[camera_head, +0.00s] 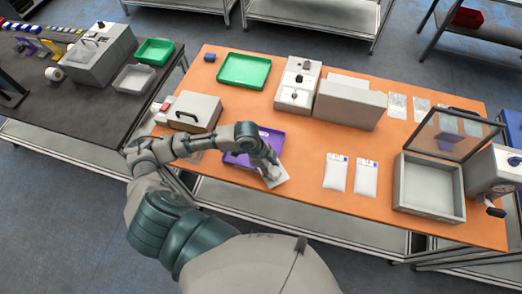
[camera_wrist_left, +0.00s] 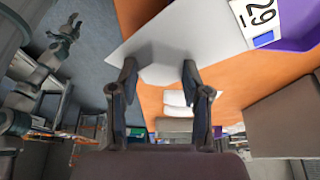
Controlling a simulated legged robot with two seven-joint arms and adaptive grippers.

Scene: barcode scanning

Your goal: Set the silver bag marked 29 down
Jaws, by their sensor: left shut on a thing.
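My left gripper (camera_head: 270,172) is shut on the silver bag marked 29 (camera_head: 279,180), at the front edge of the orange table. In the left wrist view, the fingers of the left gripper (camera_wrist_left: 160,74) stand at the edge of the pale bag (camera_wrist_left: 185,38), and its label (camera_wrist_left: 262,18) reads 29. The bag lies beside and partly over the purple tray (camera_head: 236,159). I cannot tell whether it touches the table. Grey arm parts show at the left of the wrist view, with what may be my right gripper (camera_wrist_left: 66,27), too small to read.
Two white bags (camera_head: 335,172) (camera_head: 366,178) lie to the right on the orange table (camera_head: 310,205). An open grey box with a clear lid (camera_head: 429,187) stands further right. A green tray (camera_head: 244,70) and grey boxes (camera_head: 350,103) are behind. Bare table lies between the held bag and the two bags.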

